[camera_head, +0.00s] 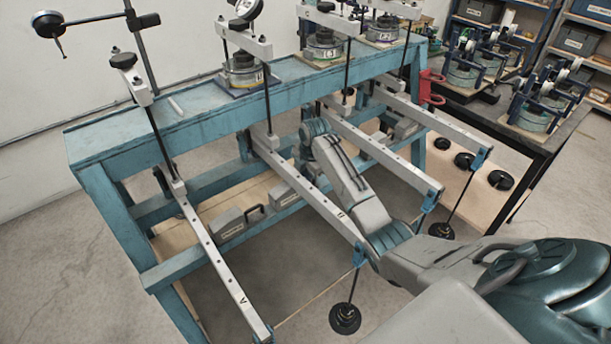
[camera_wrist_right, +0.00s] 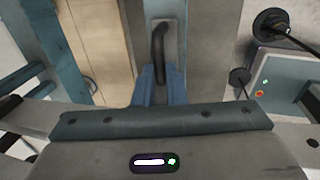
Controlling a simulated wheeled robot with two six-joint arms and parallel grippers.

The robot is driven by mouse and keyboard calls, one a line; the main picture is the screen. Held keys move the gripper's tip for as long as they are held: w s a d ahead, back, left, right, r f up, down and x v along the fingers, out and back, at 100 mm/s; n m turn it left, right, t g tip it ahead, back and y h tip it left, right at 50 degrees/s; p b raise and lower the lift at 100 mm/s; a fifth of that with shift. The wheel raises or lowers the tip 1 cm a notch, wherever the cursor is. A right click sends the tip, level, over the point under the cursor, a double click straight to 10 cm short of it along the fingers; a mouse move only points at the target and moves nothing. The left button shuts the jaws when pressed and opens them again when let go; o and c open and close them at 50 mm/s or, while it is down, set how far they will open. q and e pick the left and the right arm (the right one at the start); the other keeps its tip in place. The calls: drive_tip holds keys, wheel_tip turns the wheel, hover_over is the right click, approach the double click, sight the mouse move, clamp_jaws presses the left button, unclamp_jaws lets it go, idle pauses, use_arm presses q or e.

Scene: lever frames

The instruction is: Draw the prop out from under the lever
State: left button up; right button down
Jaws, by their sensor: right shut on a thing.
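In the right wrist view my right gripper (camera_wrist_right: 158,80) is shut on the black handle (camera_wrist_right: 160,48) of a grey prop (camera_wrist_right: 167,14). The handle stands between its blue fingers. In the head view my right arm reaches in from the right to the frame, its wrist (camera_head: 315,132) between two grey levers. The fingers and the held prop are hidden there. The lever (camera_head: 310,190) left of the wrist slopes down to a hanging black weight (camera_head: 345,318). I cannot tell whether the prop touches a lever. My left gripper is not in view.
The blue frame (camera_head: 115,150) carries other levers, including one (camera_head: 215,262) at the left. Another grey block with a handle (camera_head: 228,222) lies low in the frame. Hanging weights (camera_head: 440,231) and a dark table (camera_head: 545,150) stand at the right. Open floor lies at the left.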

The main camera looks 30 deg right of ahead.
drive_tip(key=d, duration=0.3)
drive_tip(key=d+b, duration=0.1)
drive_tip(key=d, duration=0.6)
drive_tip(key=shift+w+d+b, duration=0.1)
drive_tip(key=shift+w+b, duration=0.2)
drive_tip(key=shift+w, duration=0.1)
drive_tip(key=shift+d, duration=0.25)
drive_tip(key=shift+a+r, duration=0.15)
drive_tip(key=c, duration=1.5)
unclamp_jaws()
drive_tip(key=shift+c, duration=0.2)
drive_tip(key=shift+o, duration=0.3)
